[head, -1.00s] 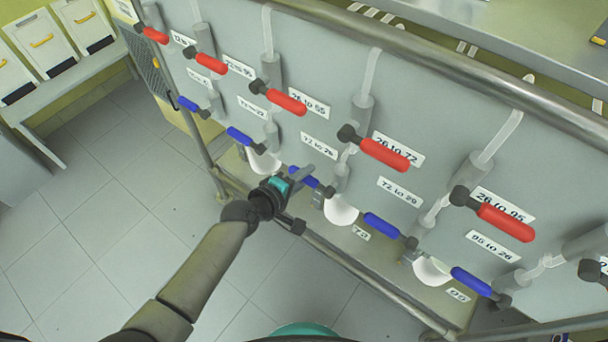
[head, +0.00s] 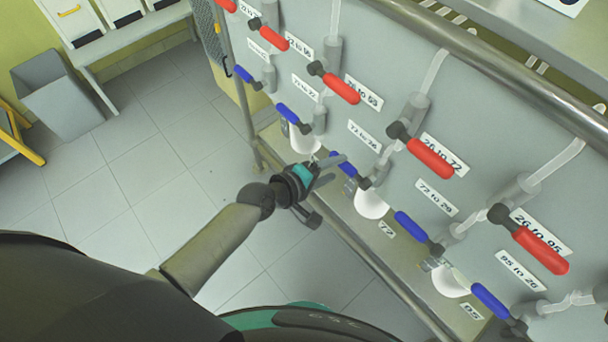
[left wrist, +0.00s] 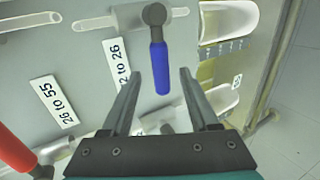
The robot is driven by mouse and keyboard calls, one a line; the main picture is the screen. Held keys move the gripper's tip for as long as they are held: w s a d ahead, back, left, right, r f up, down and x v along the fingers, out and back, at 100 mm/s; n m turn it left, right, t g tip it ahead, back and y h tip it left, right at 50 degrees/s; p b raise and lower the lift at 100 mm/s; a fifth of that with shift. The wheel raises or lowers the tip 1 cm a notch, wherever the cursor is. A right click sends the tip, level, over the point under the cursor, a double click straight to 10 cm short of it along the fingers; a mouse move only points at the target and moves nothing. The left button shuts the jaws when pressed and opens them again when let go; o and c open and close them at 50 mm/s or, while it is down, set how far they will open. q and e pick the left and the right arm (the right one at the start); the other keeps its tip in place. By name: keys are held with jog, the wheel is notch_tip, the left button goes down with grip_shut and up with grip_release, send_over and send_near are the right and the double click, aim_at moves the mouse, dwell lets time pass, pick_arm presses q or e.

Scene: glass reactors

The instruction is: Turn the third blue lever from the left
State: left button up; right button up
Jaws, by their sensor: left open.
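Several blue levers sit in a lower row on a grey panel. The third blue lever from the left (head: 343,164) points up-left from its dark pivot in the head view. My left gripper (head: 330,171) is open at this lever, and its fingers partly overlap it there. In the left wrist view a blue lever (left wrist: 159,62) hangs down from its dark pivot, its handle between the two open fingers (left wrist: 161,80) with a gap on each side. I cannot tell whether the fingers are level with it in depth. My right gripper is not in view.
Red levers, such as one above (head: 340,88), form an upper row. Other blue levers stand left (head: 287,114) and right (head: 411,226). A metal rail (head: 372,262) runs low in front of the panel. A grey bin (head: 62,95) stands far left; the tiled floor is clear.

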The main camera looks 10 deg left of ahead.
pick_arm(q)
jog(key=p+v, duration=0.1)
jog(key=v, duration=0.9)
jog(key=shift+s, duration=0.2)
jog(key=shift+a, duration=0.1)
jog(key=s+a+f+m+g+y+b, duration=0.1)
jog(key=s+a+f+m+y+b, duration=0.15)
jog(key=f, duration=0.65)
jog(key=s+a+f+m+g+y+b, duration=0.1)
jog(key=s+a+f, duration=0.2)
jog(key=f, duration=0.6)
jog(key=s+a+f+m+g+y+b, duration=0.2)
jog(key=s+a+f, duration=0.1)
jog(key=f, duration=0.6)
jog(key=s+a+f+m+g+y+b, duration=0.1)
jog(key=s+f+m+g+b, duration=0.1)
jog(key=s+f+m, duration=0.2)
jog(key=s+f+m+g+y+b, duration=0.1)
jog(key=s+f+m+g+b, duration=0.1)
jog(key=s+f, duration=0.9)
jog(key=s+m+g, duration=0.1)
jog(key=s, duration=0.5)
jog(key=shift+a+f+m, duration=0.3)
jog(key=shift+a+m, duration=0.05)
jog(key=shift+a, duration=0.05)
